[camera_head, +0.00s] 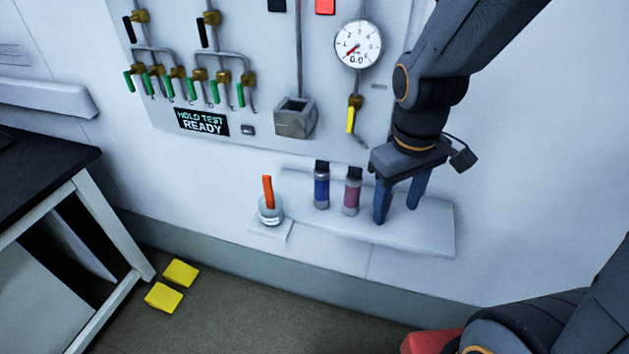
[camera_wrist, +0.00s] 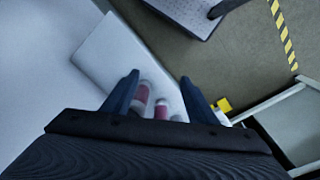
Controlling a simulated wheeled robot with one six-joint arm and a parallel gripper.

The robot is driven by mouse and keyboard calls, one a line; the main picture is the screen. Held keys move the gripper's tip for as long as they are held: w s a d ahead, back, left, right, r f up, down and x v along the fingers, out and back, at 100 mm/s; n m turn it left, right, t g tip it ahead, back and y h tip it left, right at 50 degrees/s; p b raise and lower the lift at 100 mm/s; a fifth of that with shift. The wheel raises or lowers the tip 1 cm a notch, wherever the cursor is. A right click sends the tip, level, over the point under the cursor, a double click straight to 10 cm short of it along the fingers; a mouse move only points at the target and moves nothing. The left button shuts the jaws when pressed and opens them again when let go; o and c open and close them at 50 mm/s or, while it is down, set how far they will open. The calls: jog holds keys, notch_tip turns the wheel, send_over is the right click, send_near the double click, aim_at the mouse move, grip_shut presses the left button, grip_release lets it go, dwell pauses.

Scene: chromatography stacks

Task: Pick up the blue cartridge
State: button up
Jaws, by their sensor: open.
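The blue cartridge (camera_head: 321,190) stands upright on a white wall shelf (camera_head: 425,232), with a dark cap on top. A pink-purple cartridge (camera_head: 352,195) stands just to its right. I cannot make out the blue cartridge in that view.
A glass jar (camera_head: 271,213) with an orange stick stands on a small ledge left of the cartridges. The wall panel above carries valves, a gauge (camera_head: 358,45) and a grey box (camera_head: 295,118). Yellow blocks (camera_head: 164,297) lie on the floor. The shelf's right end is bare.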

jog(key=w+a+r+n+t+h+p, duration=0.15)
jog(key=w+a+r+n, duration=0.4)
jog(key=n, duration=0.85)
jog(key=n+t+p, duration=0.2)
jog(key=n, duration=1.1)
send_near(322, 162)
jog(key=shift+n, duration=0.3)
jog(key=x, duration=0.5)
jog(key=shift+s+d+f+b, duration=0.15)
jog(key=shift+s+d+b, duration=0.15)
jog(key=shift+b, duration=0.1)
jog(key=shift+w+a+b+x, duration=0.15)
jog(key=shift+x, duration=1.3)
jog(key=shift+w+a+b+x, duration=0.1)
jog(key=shift+a+b+x, duration=0.05)
jog(key=shift+x, duration=1.3)
grip_shut()
